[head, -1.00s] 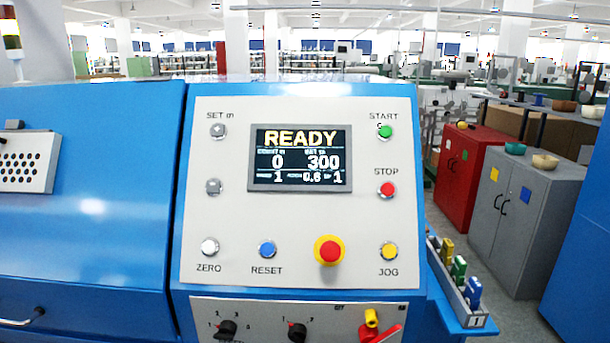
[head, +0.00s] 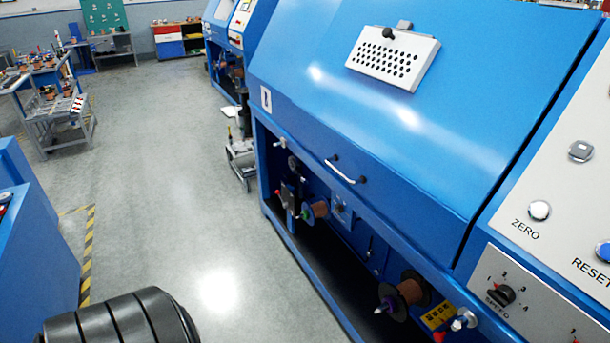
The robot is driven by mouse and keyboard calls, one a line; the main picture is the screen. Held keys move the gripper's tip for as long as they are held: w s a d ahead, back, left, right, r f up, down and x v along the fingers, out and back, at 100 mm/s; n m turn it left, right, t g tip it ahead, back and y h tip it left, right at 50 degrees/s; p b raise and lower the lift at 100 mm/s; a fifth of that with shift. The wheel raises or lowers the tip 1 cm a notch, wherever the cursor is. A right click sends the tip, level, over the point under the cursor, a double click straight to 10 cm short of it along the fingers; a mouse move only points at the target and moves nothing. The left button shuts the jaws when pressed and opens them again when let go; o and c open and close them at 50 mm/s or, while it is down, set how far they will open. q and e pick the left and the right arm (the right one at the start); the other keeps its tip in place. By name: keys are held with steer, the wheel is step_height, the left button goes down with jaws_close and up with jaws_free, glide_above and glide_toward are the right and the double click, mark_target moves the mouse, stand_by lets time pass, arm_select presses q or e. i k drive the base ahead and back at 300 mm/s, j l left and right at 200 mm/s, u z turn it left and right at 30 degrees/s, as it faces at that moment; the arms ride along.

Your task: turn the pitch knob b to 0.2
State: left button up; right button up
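The pitch knob b cannot be made out in the head view. A black rotary knob (head: 500,295) with a number scale and a label that seems to read SPEED sits on the grey lower panel (head: 535,312) at the right edge. Further panel to its right is cut off by the frame. The blue machine (head: 400,130) carries a small white plate (head: 265,99) with a dark mark, perhaps a letter. Neither gripper is in view. A black ribbed part at the bottom left is likely my own arm.
Below the machine's cover are a handle (head: 346,172), a copper-coloured spool (head: 411,291) and a smaller spool (head: 317,209). Open grey floor (head: 180,200) lies left of the machine. A work cart (head: 55,105) and blue equipment (head: 35,240) stand at the left.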

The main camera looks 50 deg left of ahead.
mark_target(338, 208)
steer(key=u, duration=1.25)
steer(key=i+j, duration=0.7)
steer(key=j, duration=0.2)
